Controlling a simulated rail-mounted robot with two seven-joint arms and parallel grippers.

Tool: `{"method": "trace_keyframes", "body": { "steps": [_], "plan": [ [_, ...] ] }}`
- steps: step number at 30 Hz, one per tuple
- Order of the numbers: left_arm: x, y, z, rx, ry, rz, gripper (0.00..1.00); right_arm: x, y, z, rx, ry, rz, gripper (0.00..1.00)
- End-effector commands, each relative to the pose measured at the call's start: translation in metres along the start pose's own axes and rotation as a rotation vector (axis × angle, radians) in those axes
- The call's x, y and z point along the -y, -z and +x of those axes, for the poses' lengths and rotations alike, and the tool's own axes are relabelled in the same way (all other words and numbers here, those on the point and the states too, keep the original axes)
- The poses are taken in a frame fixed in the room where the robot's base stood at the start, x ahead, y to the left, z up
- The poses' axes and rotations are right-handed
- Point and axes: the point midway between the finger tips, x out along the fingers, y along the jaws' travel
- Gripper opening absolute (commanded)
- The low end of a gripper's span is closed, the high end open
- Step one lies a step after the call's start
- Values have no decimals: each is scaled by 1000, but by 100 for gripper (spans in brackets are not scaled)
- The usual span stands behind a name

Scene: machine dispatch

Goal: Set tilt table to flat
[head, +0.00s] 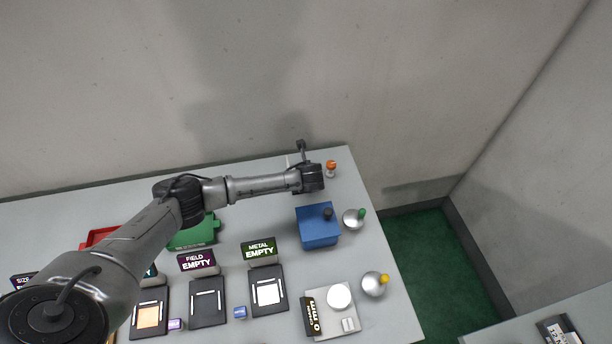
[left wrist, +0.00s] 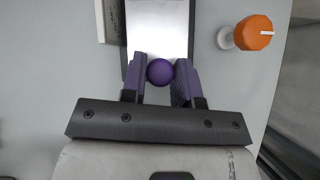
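My left gripper (head: 311,178) is near the back right corner of the table in the head view. In the left wrist view its purple fingers (left wrist: 160,82) stand on either side of a purple ball (left wrist: 160,71), which fills the gap between them. A shiny silver plate (left wrist: 158,28) lies beyond the ball, probably the tilt table; its tilt is hard to judge. In the head view my gripper mostly hides this spot. An orange knob (left wrist: 254,32) with a white mark is to the right, apart from the fingers; it also shows in the head view (head: 331,165). My right gripper is not in view.
A blue box (head: 318,228) with a dark knob stands in front of my gripper. Silver domes with green (head: 353,221) and yellow (head: 374,286) knobs are near the right edge. A scale (head: 340,297), labelled pads and green (head: 197,235) and red trays fill the front and left.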

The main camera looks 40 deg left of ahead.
Motion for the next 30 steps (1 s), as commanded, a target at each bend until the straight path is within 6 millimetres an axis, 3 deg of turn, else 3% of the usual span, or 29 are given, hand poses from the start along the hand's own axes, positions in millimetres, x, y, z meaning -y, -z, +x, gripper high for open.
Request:
{"method": "trace_keyframes", "body": {
  "steps": [7, 17, 23, 30],
  "plan": [
    [0, 1, 1, -2, -1, 0, 52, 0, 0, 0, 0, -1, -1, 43],
    [0, 0, -5, -2, 1, 0, 52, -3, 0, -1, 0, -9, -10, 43],
    [0, 0, -34, -1, 3, 1, 52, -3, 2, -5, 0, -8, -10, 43],
    [0, 0, -83, 0, 3, 1, 52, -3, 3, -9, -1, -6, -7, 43]
  ]
}}
